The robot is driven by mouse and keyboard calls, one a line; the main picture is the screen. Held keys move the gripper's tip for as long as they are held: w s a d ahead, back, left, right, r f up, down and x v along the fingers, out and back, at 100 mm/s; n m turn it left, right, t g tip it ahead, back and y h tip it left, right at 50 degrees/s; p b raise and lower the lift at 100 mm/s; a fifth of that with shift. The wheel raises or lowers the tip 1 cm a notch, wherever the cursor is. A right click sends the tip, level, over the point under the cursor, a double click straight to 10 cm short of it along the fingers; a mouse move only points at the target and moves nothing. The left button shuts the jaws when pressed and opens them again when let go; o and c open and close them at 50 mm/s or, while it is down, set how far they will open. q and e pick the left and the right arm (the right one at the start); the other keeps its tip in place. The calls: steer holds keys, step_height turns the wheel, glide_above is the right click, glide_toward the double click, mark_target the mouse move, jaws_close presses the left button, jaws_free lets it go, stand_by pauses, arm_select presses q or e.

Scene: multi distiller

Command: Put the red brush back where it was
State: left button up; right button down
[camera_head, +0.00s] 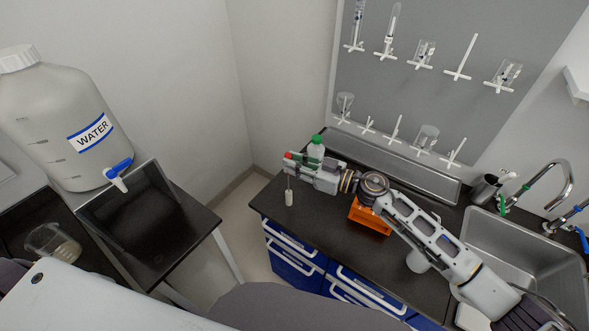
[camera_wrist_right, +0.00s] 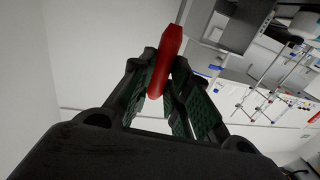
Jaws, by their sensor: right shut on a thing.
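The red brush (camera_wrist_right: 165,62) is held by its red handle between the fingers of my right gripper (camera_wrist_right: 165,75) in the right wrist view. In the head view my right gripper (camera_head: 291,160) is shut at the left end of the black counter. The brush hangs below it, with a thin stem and a pale brush head (camera_head: 289,198) at the bottom. I cannot tell whether that head touches the counter. Most of the red handle is hidden by the gripper in the head view. My left gripper is not in view.
A green-capped bottle (camera_head: 316,148) stands close behind my right gripper. An orange rack (camera_head: 369,216) lies under my right forearm. A dark cup with tools (camera_head: 485,189) stands near the sink (camera_head: 515,255). A pegboard (camera_head: 440,70) holds glassware. The counter front-left is clear.

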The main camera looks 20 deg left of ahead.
steer(key=shift+f, duration=1.15)
steer(key=c, duration=1.4)
jaws_free()
steer(key=shift+f, duration=0.1)
steer(key=shift+o, duration=0.2)
steer(key=shift+d, duration=0.1)
steer(key=s+d+b, duration=0.1)
steer(key=s+d, duration=0.1)
steer(key=d, duration=0.9)
steer(key=shift+s+d+r+b, duration=0.15)
steer(key=shift+d+r+b, duration=0.15)
steer(key=shift+b, duration=0.1)
